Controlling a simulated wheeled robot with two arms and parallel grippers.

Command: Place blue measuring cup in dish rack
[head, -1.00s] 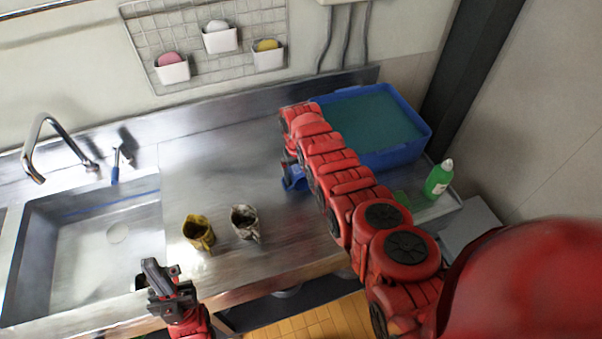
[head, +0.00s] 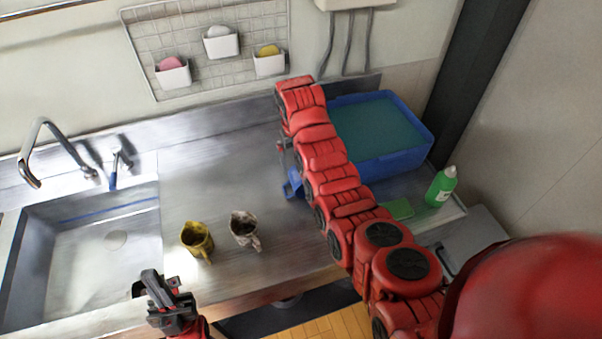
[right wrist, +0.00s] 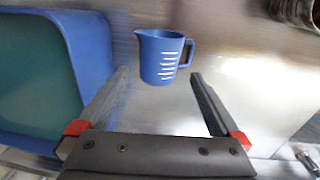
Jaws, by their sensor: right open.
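The blue measuring cup (right wrist: 160,58) stands on the steel counter, with white marks on its side and its handle to the right in the right wrist view. In the head view only part of the cup (head: 294,184) shows beside my right arm. My right gripper (right wrist: 160,78) is open, its fingers pointing toward the cup, with nothing held. In the head view my arm hides most of this gripper. A blue tub with a teal inside (head: 408,166), possibly the dish rack, stands at the back right. My left gripper (head: 163,290) is low at the counter's front edge, apart from the cup.
A yellow mug (head: 197,240) and a patterned mug (head: 245,231) stand on the middle of the counter. The sink (head: 85,255) is at the left. A green bottle (head: 441,186) and a green sponge (head: 398,209) are at the right. The counter behind the mugs is clear.

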